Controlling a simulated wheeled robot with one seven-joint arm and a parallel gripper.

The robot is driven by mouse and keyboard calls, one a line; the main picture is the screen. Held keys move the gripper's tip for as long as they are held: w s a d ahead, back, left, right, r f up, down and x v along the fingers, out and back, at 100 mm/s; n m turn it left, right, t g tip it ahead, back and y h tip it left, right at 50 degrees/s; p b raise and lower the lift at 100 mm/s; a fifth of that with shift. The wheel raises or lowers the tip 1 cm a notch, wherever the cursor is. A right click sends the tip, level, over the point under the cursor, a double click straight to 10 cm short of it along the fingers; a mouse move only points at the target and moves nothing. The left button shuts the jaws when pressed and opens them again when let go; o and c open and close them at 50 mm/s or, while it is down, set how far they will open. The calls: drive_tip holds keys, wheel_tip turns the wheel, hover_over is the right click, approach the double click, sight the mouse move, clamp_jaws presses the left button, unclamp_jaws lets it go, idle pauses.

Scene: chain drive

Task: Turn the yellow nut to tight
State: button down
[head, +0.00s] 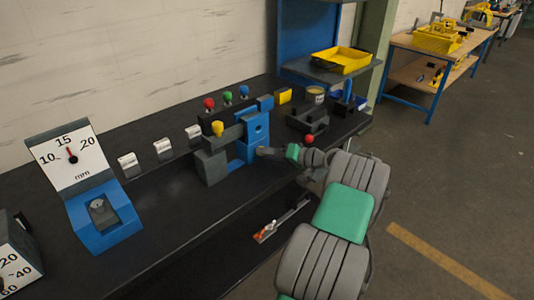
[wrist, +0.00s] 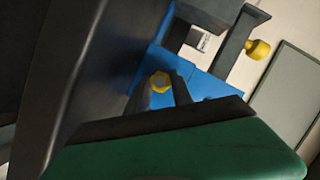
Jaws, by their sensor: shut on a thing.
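The yellow nut (wrist: 160,82) sits on the face of the blue fixture in the wrist view. My gripper (wrist: 160,88) has its two grey fingers on either side of the nut and is shut on it. In the head view my gripper (head: 262,151) reaches the front of the blue fixture (head: 257,128), and the nut is hidden there behind the fingers. The blue fixture also shows behind the nut in the wrist view (wrist: 196,83).
A yellow knob (head: 217,127) stands on the grey block left of the fixture. Red, green and blue knobs (head: 228,97) stand behind. A dial gauge (head: 72,158) is at the left. Dark blocks (head: 308,119) sit right of the fixture. The bench front is mostly clear.

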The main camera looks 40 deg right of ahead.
drive_tip(key=c, duration=1.1)
unclamp_jaws()
drive_tip(key=p+v, duration=0.2)
drive_tip(key=v, duration=0.1)
drive_tip(key=r+p+v, duration=0.1)
drive_tip(key=p+v, duration=0.1)
drive_tip(key=p, duration=0.1)
drive_tip(key=shift+s+d+r, duration=0.1)
drive_tip(key=shift+s+r, duration=0.05)
drive_tip(key=shift+s, duration=0.1)
drive_tip(key=p, duration=0.1)
drive_tip(key=s+p, duration=0.1)
drive_tip(key=p, duration=0.1)
drive_tip(key=shift+s+d+r+p, duration=0.1)
drive_tip(key=shift+s+d+p, duration=0.05)
drive_tip(key=shift+d+p, duration=0.15)
drive_tip(key=shift+s+f+p, duration=0.2)
drive_tip(key=shift+s+p, duration=0.2)
drive_tip(key=shift+p, duration=0.3)
drive_tip(key=shift+s+f, duration=0.1)
drive_tip(key=shift+f, duration=0.15)
